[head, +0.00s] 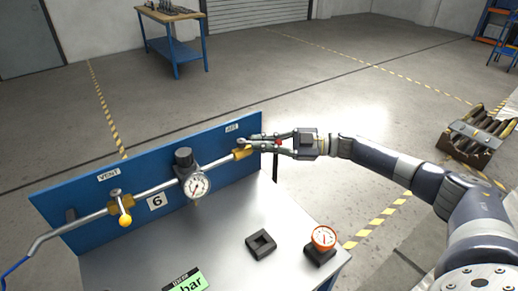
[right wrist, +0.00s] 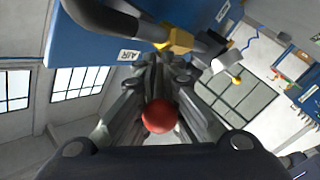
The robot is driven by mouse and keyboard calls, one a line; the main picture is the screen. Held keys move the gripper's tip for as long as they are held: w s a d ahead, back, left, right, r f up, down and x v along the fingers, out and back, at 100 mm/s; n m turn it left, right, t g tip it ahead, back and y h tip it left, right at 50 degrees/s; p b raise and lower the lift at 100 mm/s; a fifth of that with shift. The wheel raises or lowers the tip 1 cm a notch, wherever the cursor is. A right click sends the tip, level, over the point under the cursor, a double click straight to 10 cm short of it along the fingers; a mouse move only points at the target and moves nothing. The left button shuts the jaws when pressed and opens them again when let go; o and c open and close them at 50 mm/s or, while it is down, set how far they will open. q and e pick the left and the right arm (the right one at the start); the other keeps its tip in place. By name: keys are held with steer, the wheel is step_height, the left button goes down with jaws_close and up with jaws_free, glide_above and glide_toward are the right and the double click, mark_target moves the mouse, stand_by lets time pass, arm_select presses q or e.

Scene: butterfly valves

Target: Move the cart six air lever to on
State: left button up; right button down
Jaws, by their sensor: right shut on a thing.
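The cart's blue panel (head: 90,187) carries a white "6" plate (head: 157,201), with a VENT label at left and an AIR label (head: 232,128) at right. The brass air valve (head: 243,152) sits under the AIR label; it also shows in the right wrist view (right wrist: 178,41). Its lever ends in a red ball (right wrist: 159,116), which lies between the fingers of my right gripper (head: 262,145). The gripper is shut on this lever, to the right of the valve. The fingers hide most of the lever, so its exact angle is unclear. My left gripper is out of view.
A pressure gauge (head: 196,185) and a vent valve with a yellow knob (head: 125,220) sit along the pipe. A dark square block (head: 261,243) and a red-rimmed dial (head: 323,238) stand on the metal cart top (head: 215,235).

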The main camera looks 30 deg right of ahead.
steer(key=shift+d+f, duration=0.1)
steer(key=shift+f, duration=0.1)
steer(key=c, duration=1.8)
jaws_free()
steer(key=shift+o, duration=0.5)
steer(key=shift+s+d+r, duration=0.1)
steer(key=shift+s+r, duration=0.05)
steer(key=shift+d, duration=0.15)
steer(key=v, duration=1.2)
